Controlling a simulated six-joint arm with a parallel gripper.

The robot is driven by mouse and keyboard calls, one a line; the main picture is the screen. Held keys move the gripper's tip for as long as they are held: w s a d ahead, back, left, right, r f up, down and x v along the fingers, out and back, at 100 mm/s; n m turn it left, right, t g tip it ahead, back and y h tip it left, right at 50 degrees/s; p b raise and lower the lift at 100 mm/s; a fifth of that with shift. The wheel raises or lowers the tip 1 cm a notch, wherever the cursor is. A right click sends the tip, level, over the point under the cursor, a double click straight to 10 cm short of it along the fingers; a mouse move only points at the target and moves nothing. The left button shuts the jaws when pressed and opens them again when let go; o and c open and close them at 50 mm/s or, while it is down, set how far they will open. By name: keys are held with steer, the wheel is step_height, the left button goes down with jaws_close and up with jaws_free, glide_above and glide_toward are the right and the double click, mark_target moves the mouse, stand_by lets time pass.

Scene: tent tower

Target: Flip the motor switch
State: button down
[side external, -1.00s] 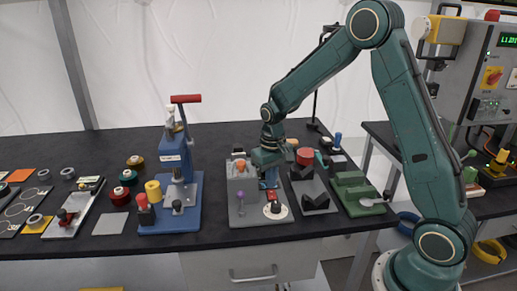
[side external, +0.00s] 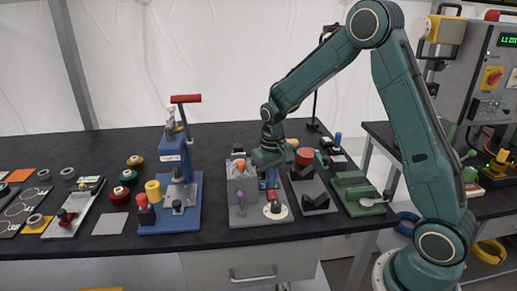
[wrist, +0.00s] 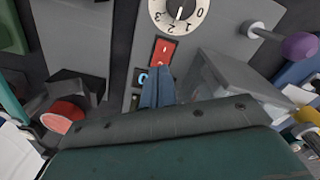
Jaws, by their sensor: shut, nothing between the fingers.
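The red rocker switch (wrist: 162,52) with white marks sits on the grey panel of a small machine, just below a white numbered dial (wrist: 180,10). It also shows in the side view (side external: 272,195), with the dial (side external: 276,210) in front of it. My gripper (wrist: 160,72) has its blue fingers shut together and empty. The fingertips are close to the lower edge of the red switch in the wrist view; I cannot tell if they touch it. A blue part with a white ring (wrist: 142,78) lies beside the fingers, partly hidden. My gripper (side external: 269,186) points down over the machine.
A lever with a purple knob (wrist: 299,46) stands to the right of the panel in the wrist view. A grey block stand (side external: 312,195) and a blue press (side external: 176,190) flank the machine.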

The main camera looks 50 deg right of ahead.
mark_target(272, 192)
steer(key=shift+f, duration=0.95)
stand_by(0.8)
steer(key=shift+r, duration=3.55)
steer(key=s+a+r+n+t, duration=0.25)
steer(key=s+a+r, duration=0.25)
steer(key=s+r, duration=0.65)
steer(key=s+a+r+t, duration=0.1)
steer(key=s, duration=0.5)
steer(key=s+a+r+t, duration=0.2)
steer(key=s, duration=0.4)
steer(key=shift+s, duration=0.25)
